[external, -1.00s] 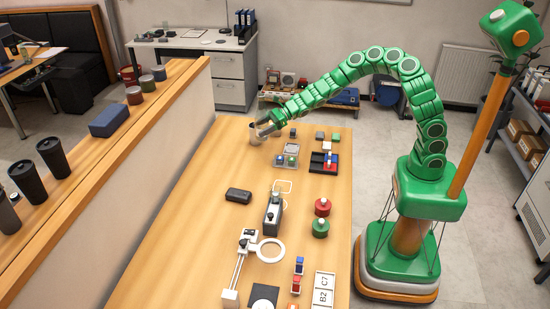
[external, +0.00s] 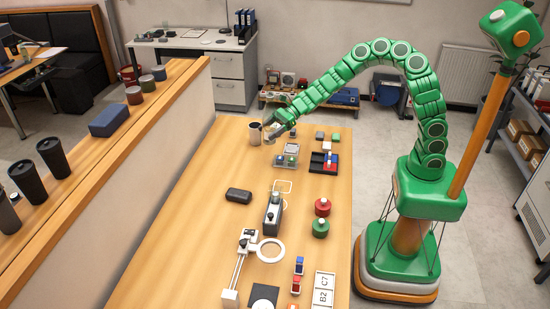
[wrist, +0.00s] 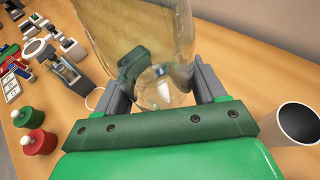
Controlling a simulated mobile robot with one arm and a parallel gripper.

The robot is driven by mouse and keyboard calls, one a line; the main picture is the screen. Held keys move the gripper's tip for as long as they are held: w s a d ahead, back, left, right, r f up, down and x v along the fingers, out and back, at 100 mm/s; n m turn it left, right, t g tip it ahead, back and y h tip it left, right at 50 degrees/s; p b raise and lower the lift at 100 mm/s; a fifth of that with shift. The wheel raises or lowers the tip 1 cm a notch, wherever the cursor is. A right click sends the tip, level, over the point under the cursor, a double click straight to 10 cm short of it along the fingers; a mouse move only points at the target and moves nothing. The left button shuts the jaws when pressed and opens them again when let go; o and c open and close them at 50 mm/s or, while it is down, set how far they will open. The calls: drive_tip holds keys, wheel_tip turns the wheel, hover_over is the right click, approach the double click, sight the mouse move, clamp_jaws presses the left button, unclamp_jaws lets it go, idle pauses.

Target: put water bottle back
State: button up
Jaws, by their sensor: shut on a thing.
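A clear, see-through bottle (wrist: 145,50) stands between the two grey fingers of my gripper (wrist: 162,95) in the wrist view. The fingers are shut on it, one on each side. In the external view my gripper (external: 268,127) is low over the far end of the wooden table (external: 180,225). The bottle is too faint there to make out clearly, so I cannot tell whether it touches the table.
A pale cup with a dark inside (external: 254,139) stands just left of my gripper; it also shows in the wrist view (wrist: 290,125). Small devices, a black case (external: 238,195), and red (external: 322,207) and green (external: 320,228) containers occupy the table. Its left side is clear. A ledge (external: 120,150) bears dark tumblers.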

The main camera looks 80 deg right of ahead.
drive_tip(key=s+a+n+g+y, duration=0.3)
drive_tip(key=s+a+n+g, duration=0.15)
drive_tip(key=s+a, duration=0.8)
drive_tip(key=shift+s+d+f, duration=0.15)
drive_tip(key=shift+s+f, duration=0.05)
drive_tip(key=shift+f, duration=2.1)
drive_tip(key=shift+s+d+f, duration=0.15)
drive_tip(key=shift+d+f, duration=0.05)
drive_tip(key=shift+f, duration=2.05)
drive_tip(key=shift+s+d+f, duration=0.15)
drive_tip(key=shift+s+f, duration=0.05)
drive_tip(key=shift+f, duration=2.1)
drive_tip(key=o, duration=1.5)
drive_tip(key=shift+f, duration=0.1)
drive_tip(key=shift+v, duration=0.9)
drive_tip(key=v, duration=1)
